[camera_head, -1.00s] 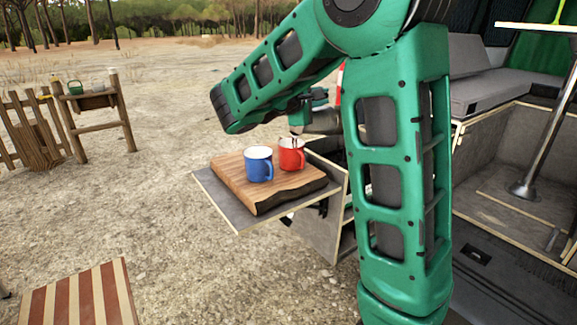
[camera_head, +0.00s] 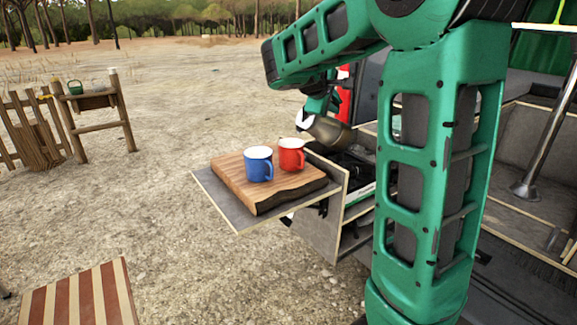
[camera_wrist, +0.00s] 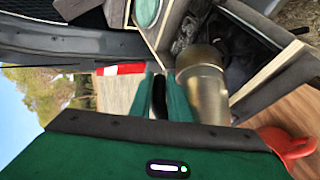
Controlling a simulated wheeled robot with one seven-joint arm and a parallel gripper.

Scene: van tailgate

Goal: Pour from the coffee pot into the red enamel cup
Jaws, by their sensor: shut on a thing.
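The red enamel cup (camera_head: 291,154) stands upright on a wooden board (camera_head: 232,176), right beside a blue cup (camera_head: 259,166). Part of the red cup shows at the lower right of the wrist view (camera_wrist: 292,146). The metal coffee pot (camera_head: 331,132) is in the air behind and right of the red cup, tilted in the head view and apart from the cup. My gripper (camera_wrist: 160,97) is shut on the pot's dark handle, with the pot body (camera_wrist: 203,88) beside the fingers. In the head view the gripper is partly hidden. The insides of pot and cup cannot be seen.
The board lies on a grey pull-out shelf (camera_head: 214,200) with open ground to its left. A stove-like unit (camera_head: 347,165) sits behind the shelf near the van. A striped seat (camera_head: 82,298) is at the lower left.

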